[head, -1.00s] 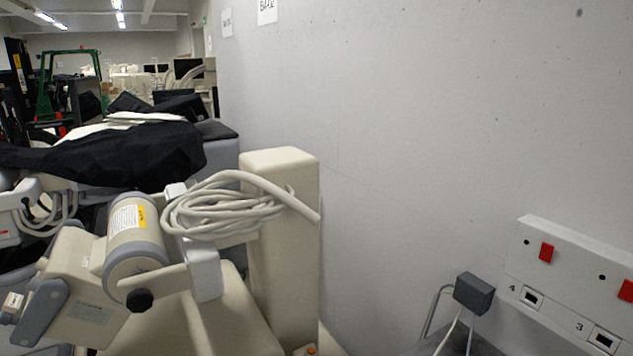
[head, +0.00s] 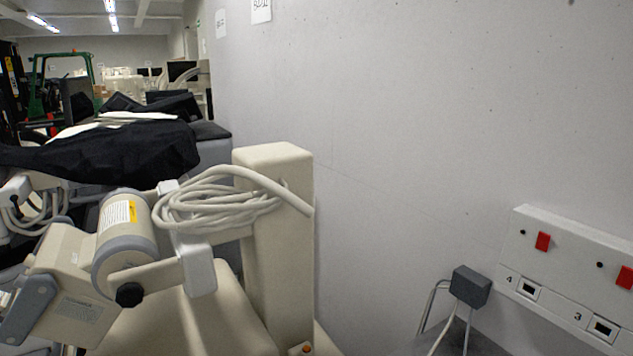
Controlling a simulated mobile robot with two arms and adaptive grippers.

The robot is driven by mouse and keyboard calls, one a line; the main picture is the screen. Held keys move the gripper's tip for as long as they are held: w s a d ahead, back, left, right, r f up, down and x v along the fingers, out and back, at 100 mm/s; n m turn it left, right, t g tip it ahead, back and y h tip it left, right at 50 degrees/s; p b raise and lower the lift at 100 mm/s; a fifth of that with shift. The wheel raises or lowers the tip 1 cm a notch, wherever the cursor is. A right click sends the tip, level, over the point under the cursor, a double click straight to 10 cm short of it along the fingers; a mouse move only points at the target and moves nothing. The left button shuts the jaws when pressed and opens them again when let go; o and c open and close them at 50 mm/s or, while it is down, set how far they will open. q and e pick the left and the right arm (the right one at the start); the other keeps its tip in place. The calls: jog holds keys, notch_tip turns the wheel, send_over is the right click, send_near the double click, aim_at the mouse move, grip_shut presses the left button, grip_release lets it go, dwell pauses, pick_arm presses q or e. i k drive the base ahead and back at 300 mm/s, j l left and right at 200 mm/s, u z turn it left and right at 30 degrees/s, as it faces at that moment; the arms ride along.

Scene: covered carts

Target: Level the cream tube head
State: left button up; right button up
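The cream tube head (head: 125,235) is at the lower left of the head view. It is a cream cylinder with grey end bands and a white and yellow label, and it is tilted. A boxy cream housing with a grey side plate (head: 62,295) joins it at the lower left. A bracket arm with a black knob (head: 129,294) runs from it to the cream column (head: 276,240). A coiled pale cable (head: 215,203) hangs over the bracket and column top. Neither of my grippers shows.
A grey wall (head: 420,130) fills the right side. A socket panel with red switches (head: 570,275) and a grey plug box (head: 470,286) are at the lower right. Black covers (head: 110,150) lie over equipment behind the tube head. A green-framed forklift (head: 60,80) stands far back.

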aim_at(65, 298)
jog(key=u, duration=1.45)
